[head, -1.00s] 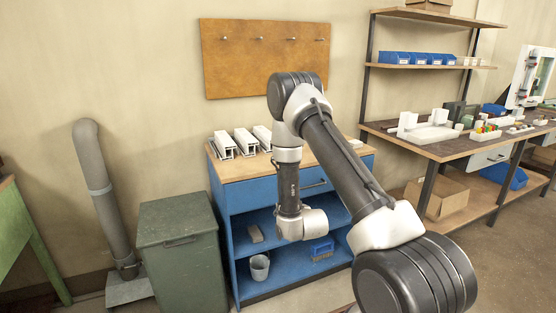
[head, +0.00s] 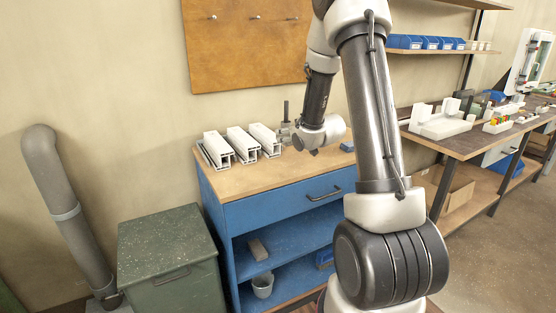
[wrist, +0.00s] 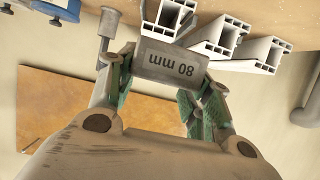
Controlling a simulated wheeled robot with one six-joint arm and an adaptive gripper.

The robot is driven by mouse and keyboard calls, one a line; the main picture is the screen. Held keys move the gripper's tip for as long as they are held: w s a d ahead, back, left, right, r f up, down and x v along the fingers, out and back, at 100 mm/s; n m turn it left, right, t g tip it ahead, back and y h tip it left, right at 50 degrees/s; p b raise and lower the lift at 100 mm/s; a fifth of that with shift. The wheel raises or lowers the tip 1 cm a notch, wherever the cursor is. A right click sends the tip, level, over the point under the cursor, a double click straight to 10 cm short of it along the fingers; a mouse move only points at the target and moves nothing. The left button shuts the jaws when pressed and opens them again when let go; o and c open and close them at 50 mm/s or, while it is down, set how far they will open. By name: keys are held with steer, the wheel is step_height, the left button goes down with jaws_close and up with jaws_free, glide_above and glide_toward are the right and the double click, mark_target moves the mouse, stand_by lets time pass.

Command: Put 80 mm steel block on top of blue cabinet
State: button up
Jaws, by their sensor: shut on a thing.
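My gripper (wrist: 172,66) is shut on the grey steel block (wrist: 168,64), whose face reads "80 mm", upside down in the wrist view. In the head view my gripper (head: 287,131) is over the right part of the wooden top of the blue cabinet (head: 275,207), just right of the white profiles. The block is too small to make out there. I cannot tell whether it touches the top or hangs above it.
Several white profiles (head: 240,143) stand on the cabinet top, left of my gripper. A slim grey post (head: 285,110) rises beside the gripper. A blue item (head: 347,146) lies at the top's right side. The top's front strip is clear. A brown pegboard (head: 245,45) hangs behind.

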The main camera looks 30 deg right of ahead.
glide_above(287, 166)
step_height(287, 166, down, 5)
steer(key=shift+w+d+r, duration=0.1)
steer(key=shift+d, duration=0.05)
steer(key=shift+f, duration=2.5)
steer(key=o, duration=1.4)
steer(key=shift+f, duration=0.15)
